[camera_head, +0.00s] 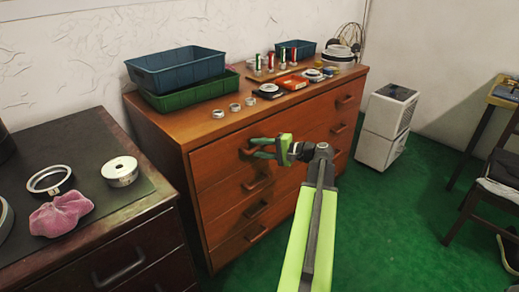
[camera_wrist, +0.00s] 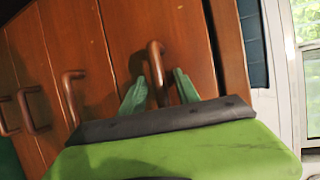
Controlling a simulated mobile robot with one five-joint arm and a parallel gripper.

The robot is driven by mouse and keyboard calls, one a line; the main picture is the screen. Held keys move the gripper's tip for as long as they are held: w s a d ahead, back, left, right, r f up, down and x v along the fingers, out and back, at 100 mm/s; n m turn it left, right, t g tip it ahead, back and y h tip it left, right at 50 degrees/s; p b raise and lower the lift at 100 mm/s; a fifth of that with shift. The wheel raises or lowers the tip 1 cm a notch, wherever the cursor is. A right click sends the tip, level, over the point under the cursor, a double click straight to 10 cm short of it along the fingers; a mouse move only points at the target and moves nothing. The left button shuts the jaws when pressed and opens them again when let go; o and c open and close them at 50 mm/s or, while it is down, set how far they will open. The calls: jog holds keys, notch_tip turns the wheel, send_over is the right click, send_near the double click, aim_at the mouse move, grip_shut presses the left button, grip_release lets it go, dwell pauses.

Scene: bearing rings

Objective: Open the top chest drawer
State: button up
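The brown wooden chest (camera_head: 230,165) stands against the wall, its drawer front toward me and no drawer visibly pulled out. My gripper (camera_head: 260,148) is at the left handle of the top drawer (camera_head: 215,163). In the wrist view, the curved brown handle (camera_wrist: 155,62) lies between the two green fingers of my gripper (camera_wrist: 158,84). The fingers are apart, with a gap visible on both sides of the handle. In the head view, my gripper hides most of this handle.
Rings, small parts, a green bin (camera_head: 190,95) and a blue bin (camera_head: 180,68) sit on the chest. A dark cabinet (camera_head: 100,240) with a pink cloth (camera_head: 60,214) stands at left. A white unit (camera_head: 386,125) stands right of the chest. Green floor (camera_head: 400,220) is open at right.

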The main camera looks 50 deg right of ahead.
grip_shut()
dwell(1.3)
